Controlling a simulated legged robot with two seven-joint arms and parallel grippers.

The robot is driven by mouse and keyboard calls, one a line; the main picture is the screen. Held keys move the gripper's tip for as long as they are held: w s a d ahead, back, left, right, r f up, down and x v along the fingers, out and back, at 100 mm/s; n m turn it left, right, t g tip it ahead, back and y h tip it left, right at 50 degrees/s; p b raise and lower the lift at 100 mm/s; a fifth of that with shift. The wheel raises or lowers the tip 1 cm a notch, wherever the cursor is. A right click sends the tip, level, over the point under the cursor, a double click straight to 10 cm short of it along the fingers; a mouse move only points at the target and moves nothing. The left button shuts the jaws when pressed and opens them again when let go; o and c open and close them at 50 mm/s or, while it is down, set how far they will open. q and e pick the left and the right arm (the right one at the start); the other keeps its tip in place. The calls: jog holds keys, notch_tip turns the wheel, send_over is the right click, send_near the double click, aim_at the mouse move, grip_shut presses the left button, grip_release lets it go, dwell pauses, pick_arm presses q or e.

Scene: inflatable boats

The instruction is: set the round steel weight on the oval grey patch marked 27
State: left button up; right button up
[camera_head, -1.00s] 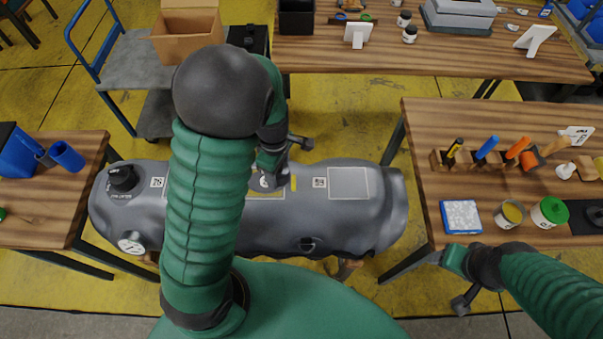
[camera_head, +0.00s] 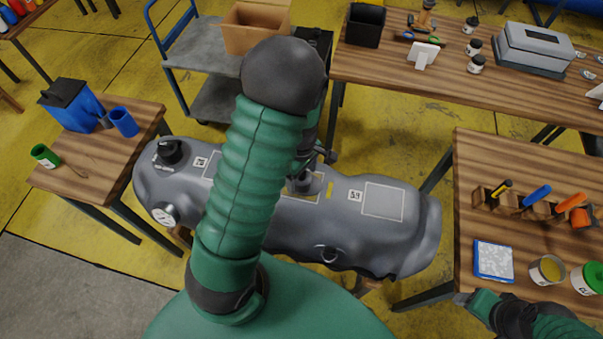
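The grey inflatable tube (camera_head: 408,235) lies across the middle, with outlined patch areas on top. A pale-outlined square (camera_head: 384,201) is beside a label that seems to read 59. Another label (camera_head: 200,162) is near the left end, too small to read surely. My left gripper (camera_head: 303,182) is low over the tube's middle, at a yellowish-outlined area. A small grey rounded shape is at its fingers; I cannot tell whether it is the steel weight or gripped. My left arm hides part of the tube, and I cannot make out the 27. My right gripper (camera_head: 466,300) is at lower right, its fingers unclear.
A black valve cap (camera_head: 169,152) and a gauge (camera_head: 163,215) are on the tube's left end. The right table (camera_head: 485,220) holds tools, a blue-edged box (camera_head: 493,261) and tins. The left table (camera_head: 90,190) holds a blue container. A cart (camera_head: 205,60) stands behind.

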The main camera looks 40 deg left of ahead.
pick_arm(q)
jog(key=shift+d+r, duration=0.1)
jog(key=shift+d, duration=0.25)
jog(key=shift+w+r, duration=0.15)
jog(key=shift+r, duration=0.1)
notch_tip(320, 180, up, 11)
jog(key=p, duration=0.1)
jog(key=s+d+m+t, duration=0.2)
jog(key=s+d+m, duration=0.2)
jog(key=d+m, duration=0.8)
jog(key=m, duration=0.6)
jog(key=shift+d+f+m+t, duration=0.15)
jog(key=shift+d+m+t, duration=0.15)
jog(key=shift+d, duration=0.1)
